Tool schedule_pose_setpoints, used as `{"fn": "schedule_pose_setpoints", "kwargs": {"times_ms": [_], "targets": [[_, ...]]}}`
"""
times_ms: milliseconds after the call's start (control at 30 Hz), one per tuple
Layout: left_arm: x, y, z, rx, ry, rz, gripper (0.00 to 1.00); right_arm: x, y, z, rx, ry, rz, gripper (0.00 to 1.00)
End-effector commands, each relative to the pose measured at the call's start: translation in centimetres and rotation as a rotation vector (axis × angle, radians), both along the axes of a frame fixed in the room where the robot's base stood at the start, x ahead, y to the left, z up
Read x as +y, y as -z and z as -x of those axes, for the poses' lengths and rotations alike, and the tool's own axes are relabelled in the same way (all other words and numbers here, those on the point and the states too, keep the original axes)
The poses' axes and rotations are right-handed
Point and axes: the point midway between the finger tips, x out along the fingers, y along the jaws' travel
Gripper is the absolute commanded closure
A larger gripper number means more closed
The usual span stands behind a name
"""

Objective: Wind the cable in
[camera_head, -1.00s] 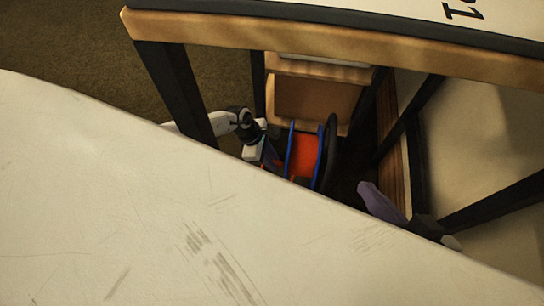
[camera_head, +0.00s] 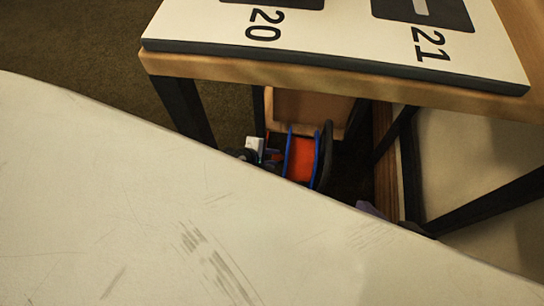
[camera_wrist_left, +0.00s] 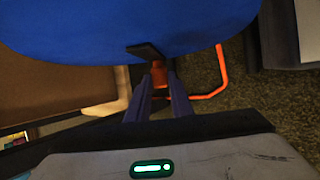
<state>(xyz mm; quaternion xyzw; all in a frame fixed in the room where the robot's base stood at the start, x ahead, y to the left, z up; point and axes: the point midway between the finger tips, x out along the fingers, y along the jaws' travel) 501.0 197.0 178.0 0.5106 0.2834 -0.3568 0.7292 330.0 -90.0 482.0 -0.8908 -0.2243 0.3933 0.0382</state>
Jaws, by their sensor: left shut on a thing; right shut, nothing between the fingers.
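The cable reel, with blue side discs and orange cable (camera_head: 301,159) between them, sits low under the table, partly hidden by my pale body panel. In the left wrist view its blue disc (camera_wrist_left: 130,25) fills the top, with a small black tab (camera_wrist_left: 146,50) at its lower edge. My left gripper (camera_head: 272,154) is at the reel's left side. In the left wrist view its fingers (camera_wrist_left: 158,84) are shut on an orange-brown handle-like piece (camera_wrist_left: 158,73) below the tab. My right gripper (camera_head: 368,208) is shut and empty, right of the reel, mostly hidden.
A wood-edged table (camera_head: 340,50) marked 20 and 21 overhangs the reel, with dark legs (camera_head: 182,108) around. A wooden box (camera_head: 310,106) stands behind the reel. In the left wrist view a bent orange bar (camera_wrist_left: 224,70) runs past the disc. Carpet (camera_head: 90,50) is clear at left.

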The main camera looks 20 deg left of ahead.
Motion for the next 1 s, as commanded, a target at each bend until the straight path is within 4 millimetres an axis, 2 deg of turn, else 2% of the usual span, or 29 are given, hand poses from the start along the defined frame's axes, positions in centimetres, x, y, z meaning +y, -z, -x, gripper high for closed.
{"fn": "schedule_pose_setpoints", "kwargs": {"times_ms": [467,500,567,867,1000], "targets": [[0.28,0.04,-0.09,-0.014,0.000,-0.009,1.00,-0.05,-0.05,-0.06,-0.001,0.001,0.002,1.00],[0.29,0.04,-0.09,-0.014,0.000,-0.009,0.73,-0.04,-0.06,-0.06,-0.001,0.000,0.001,1.00],[0.27,0.04,-0.09,-0.014,0.000,-0.009,0.63,-0.04,-0.07,-0.05,-0.001,0.001,0.000,1.00],[0.13,-0.05,-0.07,-0.013,-0.001,-0.006,0.61,-0.01,-0.22,-0.07,-0.003,0.001,-0.001,1.00],[0.25,-0.77,0.31,-0.012,0.000,-0.006,0.61,-0.19,-0.97,-0.11,-0.004,0.003,0.009,1.00]]}}
